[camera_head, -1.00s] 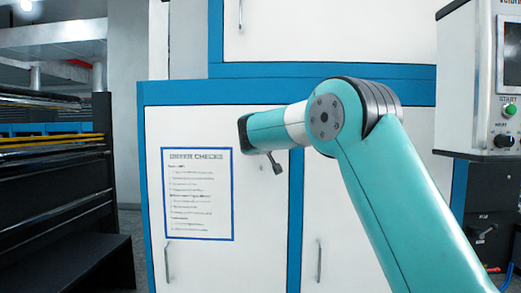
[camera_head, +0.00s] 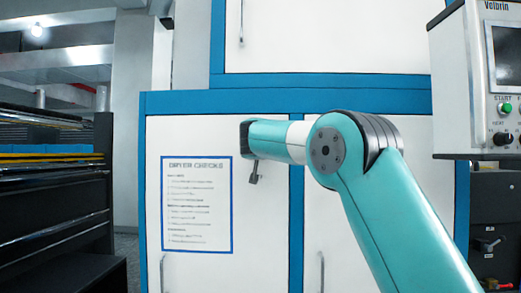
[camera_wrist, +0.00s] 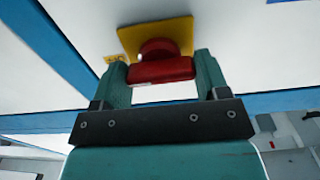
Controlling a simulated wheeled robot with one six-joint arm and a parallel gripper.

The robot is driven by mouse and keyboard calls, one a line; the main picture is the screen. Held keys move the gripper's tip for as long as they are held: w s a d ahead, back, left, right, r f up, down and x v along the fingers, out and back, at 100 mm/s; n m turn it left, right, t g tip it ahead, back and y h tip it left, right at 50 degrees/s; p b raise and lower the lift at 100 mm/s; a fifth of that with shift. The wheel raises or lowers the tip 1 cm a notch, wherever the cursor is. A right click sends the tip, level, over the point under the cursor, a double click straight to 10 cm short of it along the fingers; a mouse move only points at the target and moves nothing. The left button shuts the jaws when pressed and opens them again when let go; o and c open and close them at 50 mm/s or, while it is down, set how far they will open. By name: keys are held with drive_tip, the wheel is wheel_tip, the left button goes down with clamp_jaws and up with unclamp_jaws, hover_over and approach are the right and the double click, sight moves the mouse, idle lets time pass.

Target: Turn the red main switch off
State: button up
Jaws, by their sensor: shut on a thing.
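In the wrist view, the red main switch (camera_wrist: 162,71) is a red handle with a round hub, mounted on a yellow square plate (camera_wrist: 128,38). The handle's bar lies nearly level across the picture. My gripper (camera_wrist: 164,76) has one teal finger at each end of the bar, and it is shut on the switch handle. A small yellow label (camera_wrist: 115,59) sits beside the plate, partly covered by the left finger.
A white cabinet with blue frames (camera_head: 220,103) fills the middle and carries a checklist sheet (camera_head: 197,204). A control box (camera_head: 505,85) with buttons and a screen hangs at right. A dark rack (camera_head: 55,190) stands at left, with floor visible between it and the cabinet.

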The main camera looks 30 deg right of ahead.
idle(0.5)
drive_tip(key=o, duration=0.9)
drive_tip(key=shift+o, duration=0.2)
drive_tip(key=b+v, duration=0.5)
drive_tip(key=v, duration=1.2)
drive_tip(key=shift+a, duration=0.2)
drive_tip(key=shift+s, duration=0.1)
